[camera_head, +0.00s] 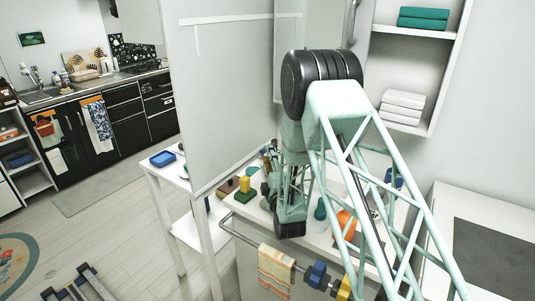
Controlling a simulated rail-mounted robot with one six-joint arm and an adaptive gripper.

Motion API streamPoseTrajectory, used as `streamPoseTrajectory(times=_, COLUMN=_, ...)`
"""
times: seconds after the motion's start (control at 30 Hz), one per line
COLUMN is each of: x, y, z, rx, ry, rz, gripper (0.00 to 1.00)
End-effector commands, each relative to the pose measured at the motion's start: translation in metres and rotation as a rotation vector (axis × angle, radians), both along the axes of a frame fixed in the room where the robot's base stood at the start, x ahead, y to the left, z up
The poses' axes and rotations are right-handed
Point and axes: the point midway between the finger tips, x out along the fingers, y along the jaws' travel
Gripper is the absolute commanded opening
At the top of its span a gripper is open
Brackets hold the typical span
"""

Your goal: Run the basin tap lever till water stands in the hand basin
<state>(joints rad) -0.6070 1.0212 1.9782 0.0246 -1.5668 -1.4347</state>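My arm reaches over a white counter (310,238) in the middle of the picture, and its wrist end hangs low above the counter's left part. The fingers of my gripper cannot be made out among the dark wrist parts, so I cannot tell whether they are open or shut. I cannot clearly make out the hand basin, its tap lever or any water; my arm covers much of the counter. A separate kitchen tap (36,76) stands at a sink (42,95) far back left.
A yellow item (244,184), a dark green bottle (320,210) and an orange item (346,225) stand on the counter. A rail with a striped towel (275,269) runs along its front. A partition (220,90) rises behind left. Open floor (120,220) lies left.

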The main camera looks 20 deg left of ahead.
Motion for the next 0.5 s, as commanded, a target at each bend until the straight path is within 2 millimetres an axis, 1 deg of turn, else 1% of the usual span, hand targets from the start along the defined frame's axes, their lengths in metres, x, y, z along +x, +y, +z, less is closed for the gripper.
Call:
streamPoseTrajectory(times=0.3, x=-0.039, y=-0.025, z=-0.007, rx=-0.001, ry=0.002, rz=0.000, gripper=0.27)
streamPoseTrajectory(times=0.5, x=-0.060, y=-0.039, z=-0.011, rx=-0.001, ry=0.001, rz=0.000, gripper=0.27)
